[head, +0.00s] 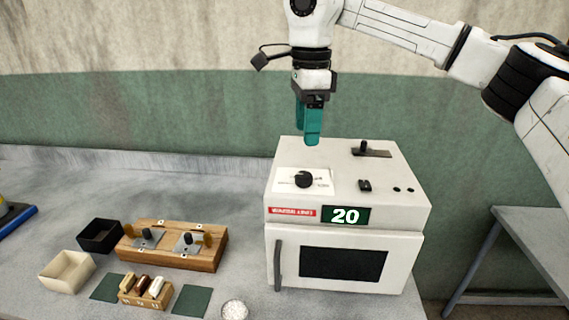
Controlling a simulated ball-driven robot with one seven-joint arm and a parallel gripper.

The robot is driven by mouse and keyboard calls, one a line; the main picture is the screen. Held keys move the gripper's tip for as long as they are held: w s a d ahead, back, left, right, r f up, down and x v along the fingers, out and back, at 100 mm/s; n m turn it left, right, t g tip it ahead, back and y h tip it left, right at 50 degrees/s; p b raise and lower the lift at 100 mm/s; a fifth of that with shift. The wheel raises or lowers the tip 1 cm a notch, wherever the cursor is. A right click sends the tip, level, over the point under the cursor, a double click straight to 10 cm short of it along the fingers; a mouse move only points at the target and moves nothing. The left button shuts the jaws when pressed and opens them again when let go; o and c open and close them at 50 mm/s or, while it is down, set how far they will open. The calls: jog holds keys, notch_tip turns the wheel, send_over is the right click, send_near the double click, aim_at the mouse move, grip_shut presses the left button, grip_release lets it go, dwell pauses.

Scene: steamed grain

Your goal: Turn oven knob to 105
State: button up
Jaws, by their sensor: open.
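The white oven (347,237) stands on the right part of the counter, with its door shut. Its black round knob (304,180) sits on a white dial plate on the left of the top. The green display (345,215) on the front reads 20. My gripper (309,138), with teal fingers, points down above the back left of the oven top. It is behind and above the knob and apart from it, with nothing seen between the fingers. The dial markings are too small to read.
On the oven top are a black lever (364,147) in a slot and a small black switch (365,185). To the left are a wooden block (172,246) with metal fittings, a black box (99,236), a cream box (67,270) and a white bowl (235,310).

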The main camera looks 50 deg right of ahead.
aim_at(306, 174)
notch_tip(306, 174, down, 11)
jog(key=shift+r+p, duration=0.2)
jog(key=shift+p, duration=0.9)
jog(key=shift+c, duration=0.4)
jog(key=c, duration=1)
